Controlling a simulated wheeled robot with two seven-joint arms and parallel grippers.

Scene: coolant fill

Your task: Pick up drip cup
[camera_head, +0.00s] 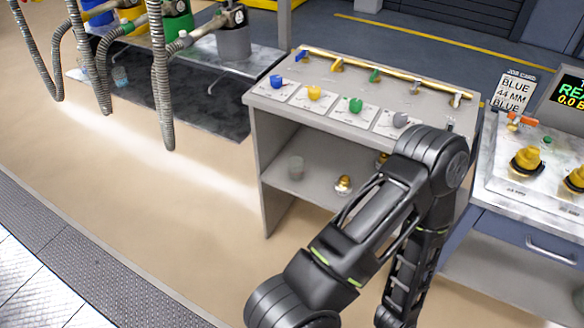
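A second small clear cup, bluish (120,76), stands at the upper left near the hanging hoses. I cannot tell for certain which of them is the drip cup. One black arm of mine crosses the lower middle, in front of the cabinet's right part. It bends at the elbow and its lower link runs down to the bottom edge. Neither of my grippers shows, so nothing is seen held.
The cabinet top (300,65) carries blue, yellow, green and grey caps on cards. Brass fittings (343,184) sit on its shelf. Ribbed hoses (161,90) hang at upper left above a dark mat (205,108). A bench with yellow knobs (527,160) stands right. Floor left of the cabinet is clear.

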